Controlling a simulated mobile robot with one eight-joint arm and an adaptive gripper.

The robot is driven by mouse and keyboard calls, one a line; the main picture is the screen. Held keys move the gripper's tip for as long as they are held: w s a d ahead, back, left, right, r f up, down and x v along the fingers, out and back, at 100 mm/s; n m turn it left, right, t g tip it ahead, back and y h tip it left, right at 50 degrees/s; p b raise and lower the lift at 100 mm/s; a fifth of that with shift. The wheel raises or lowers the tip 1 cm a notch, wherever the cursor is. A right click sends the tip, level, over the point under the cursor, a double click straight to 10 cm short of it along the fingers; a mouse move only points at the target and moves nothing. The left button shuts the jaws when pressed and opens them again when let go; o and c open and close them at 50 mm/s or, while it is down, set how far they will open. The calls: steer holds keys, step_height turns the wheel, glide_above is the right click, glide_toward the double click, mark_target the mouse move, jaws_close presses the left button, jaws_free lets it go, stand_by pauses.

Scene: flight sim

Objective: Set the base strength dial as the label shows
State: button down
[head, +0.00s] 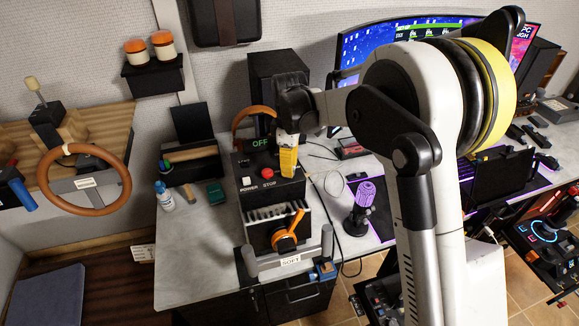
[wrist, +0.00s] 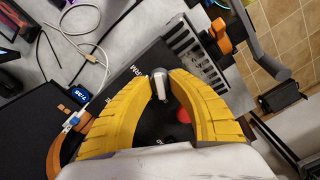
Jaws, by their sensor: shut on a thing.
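The orange dial (head: 287,235) is on the front of the black control box (head: 246,217); its handle slants to the upper right and its scale is too small to read. A white label (head: 290,261) below it reads "SOFT". My gripper (head: 288,174) is above the box's top panel, behind the dial and apart from it. In the wrist view my yellow fingers (wrist: 161,76) close around a small silver switch lever (wrist: 158,84). Lettering like "ARM" is beside it. The orange dial's edge also shows there (wrist: 221,36).
A red stop button (head: 266,173) and white power button (head: 246,182) sit close to my gripper. A green "OFF" display (head: 261,141) is behind. Grey handles (head: 250,260) flank the dial.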

steer(key=c, duration=1.1)
jaws_free()
step_height(320, 180, up, 12)
